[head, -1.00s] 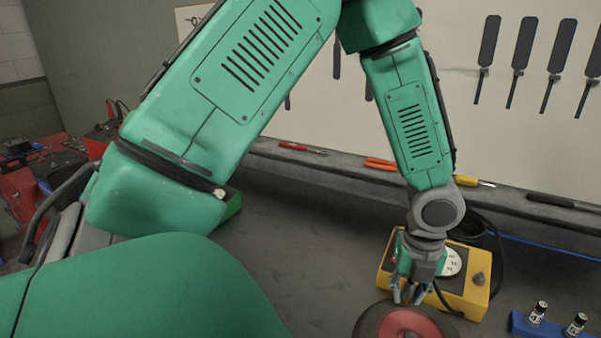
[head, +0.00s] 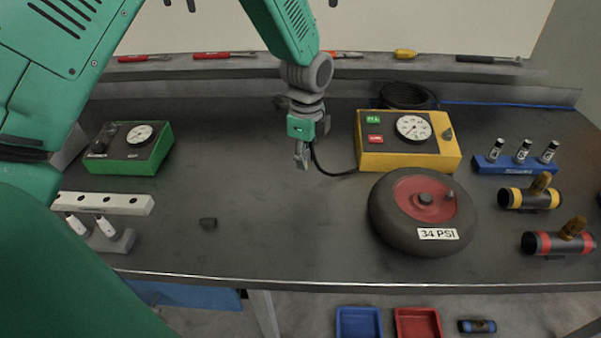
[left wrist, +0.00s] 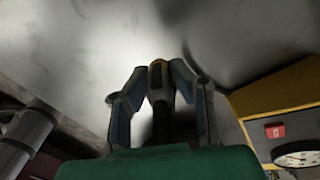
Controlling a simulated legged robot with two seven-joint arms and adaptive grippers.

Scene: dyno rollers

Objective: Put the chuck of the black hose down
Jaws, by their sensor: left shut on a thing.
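My left gripper (head: 302,160) is shut on the chuck of the black hose. It is over the bench, left of the yellow gauge box (head: 398,162). The black hose (head: 335,170) runs from the gripper to the box's left side. In the left wrist view the dark chuck (left wrist: 158,85) with a yellowish tip is between the two fingers. I cannot tell whether the chuck touches the bench. The wheel (head: 390,225), with a red hub and a "34 PSI" label, lies on the bench to the right, apart from the gripper. My right gripper is not in view.
A green gauge box (head: 150,160) and a pale holed block (head: 105,204) stand at left. A blue rack (head: 488,166) and banded cylinders (head: 520,199) are at right. The bench (head: 270,230) is clear around the gripper.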

